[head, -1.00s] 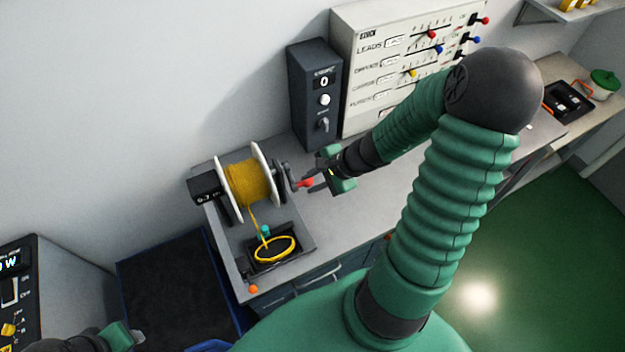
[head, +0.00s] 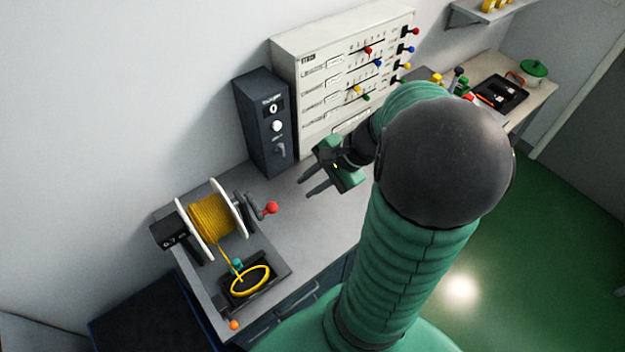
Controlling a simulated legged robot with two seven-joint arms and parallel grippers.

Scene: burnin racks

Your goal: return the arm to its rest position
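My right gripper (head: 318,182) is open and empty above the grey bench. Its two dark fingers point left and are apart, with nothing between them. The gripper is to the right of the red-knobbed crank (head: 268,208) on the yellow wire spool (head: 212,220) and does not touch it. My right arm rises from the bottom of the view and bends at a large dark elbow, which hides part of the bench. My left gripper is not in view.
A dark box (head: 264,122) with a display and a white panel (head: 345,75) with coloured sliders stand along the wall. A tray (head: 284,270) with a yellow wire loop is at the bench front. A black tray (head: 502,94) and green-lidded pot (head: 534,70) are at the far right.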

